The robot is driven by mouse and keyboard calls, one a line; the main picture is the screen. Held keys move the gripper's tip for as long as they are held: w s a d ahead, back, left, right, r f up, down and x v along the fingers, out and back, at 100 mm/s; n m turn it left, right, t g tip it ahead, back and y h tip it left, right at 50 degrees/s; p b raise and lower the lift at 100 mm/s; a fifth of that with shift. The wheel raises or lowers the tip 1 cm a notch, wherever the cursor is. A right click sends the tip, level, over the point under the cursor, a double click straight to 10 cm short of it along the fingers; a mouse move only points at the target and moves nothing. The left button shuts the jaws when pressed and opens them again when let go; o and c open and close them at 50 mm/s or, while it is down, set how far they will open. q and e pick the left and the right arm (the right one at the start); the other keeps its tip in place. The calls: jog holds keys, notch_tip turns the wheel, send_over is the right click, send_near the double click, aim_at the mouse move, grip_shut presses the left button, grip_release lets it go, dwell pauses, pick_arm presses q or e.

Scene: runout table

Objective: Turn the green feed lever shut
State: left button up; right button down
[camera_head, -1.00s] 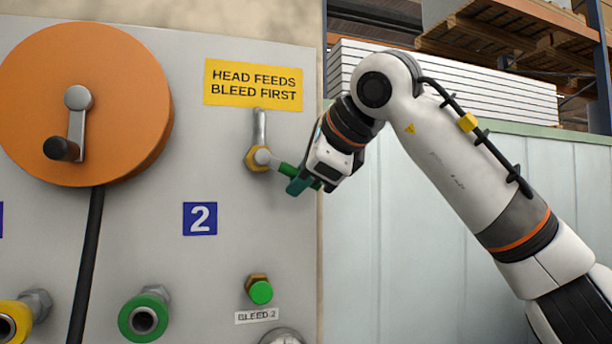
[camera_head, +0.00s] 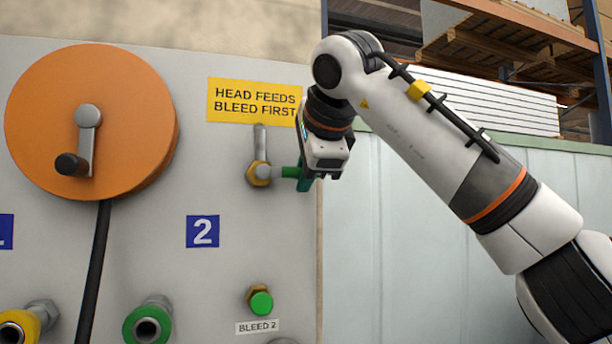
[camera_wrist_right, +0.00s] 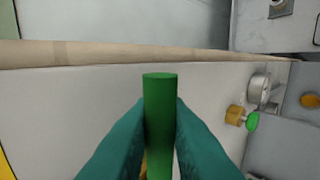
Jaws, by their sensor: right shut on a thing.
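The green feed lever (camera_head: 289,172) sticks out to the right from a brass valve (camera_head: 258,174) on the grey panel, below the yellow sign. It lies about level, across the vertical pipe above the valve. My right gripper (camera_head: 306,180) is at the lever's outer end, with its teal fingers around the green handle. In the right wrist view the green handle (camera_wrist_right: 159,120) stands between the two teal fingers, which press on it from both sides. The handle's far part is hidden by the gripper in the head view. My left gripper is not in view.
An orange reel (camera_head: 90,120) with a crank is at the left of the panel (camera_head: 215,290). The yellow sign (camera_head: 255,100) is right above the valve, partly covered by my wrist. A green bleed cap (camera_head: 261,303) is below. Pallet racking stands behind at the right.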

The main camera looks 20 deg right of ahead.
jog(key=shift+r, duration=0.15)
jog(key=c, duration=1.6)
grip_release()
jog(key=shift+c, duration=0.2)
jog(key=shift+o, duration=1)
jog(key=shift+s+a, duration=0.1)
jog(key=shift+a, duration=0.05)
jog(key=b+v, duration=0.2)
jog(key=v, duration=1)
jog(key=shift+b, duration=0.3)
jog(key=shift+s, duration=0.1)
